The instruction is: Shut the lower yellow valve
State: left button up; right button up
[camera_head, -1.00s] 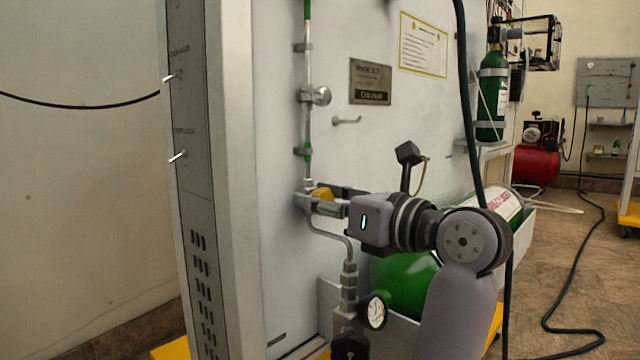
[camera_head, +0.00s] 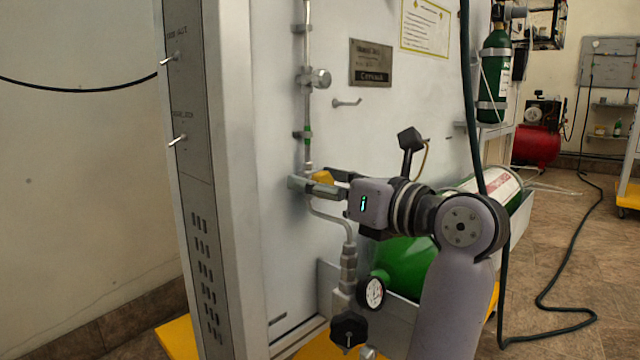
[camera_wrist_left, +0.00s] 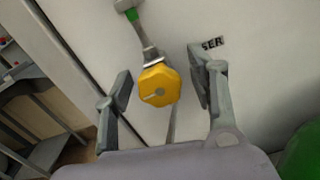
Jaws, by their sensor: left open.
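The lower yellow valve (camera_head: 323,177) is a small faceted yellow knob on a thin vertical pipe (camera_head: 307,110) on the white panel. In the left wrist view the yellow knob (camera_wrist_left: 160,88) faces me, between the two fingers. My left gripper (camera_head: 309,183) is open around the knob, one finger on each side. In the wrist view both fingers of my left gripper (camera_wrist_left: 161,74) look apart from the knob. The near finger partly hides the knob in the head view. My right gripper is not in view.
Below the knob, a bent pipe leads to a pressure gauge (camera_head: 372,292) and a black handwheel (camera_head: 349,329). A green cylinder (camera_head: 405,262) lies behind my arm. A hook (camera_head: 346,103) and a dark hose (camera_head: 468,90) are above and right.

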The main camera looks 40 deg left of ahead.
pick_arm(q)
notch_tip(320, 180, up, 10)
dwell(0.6)
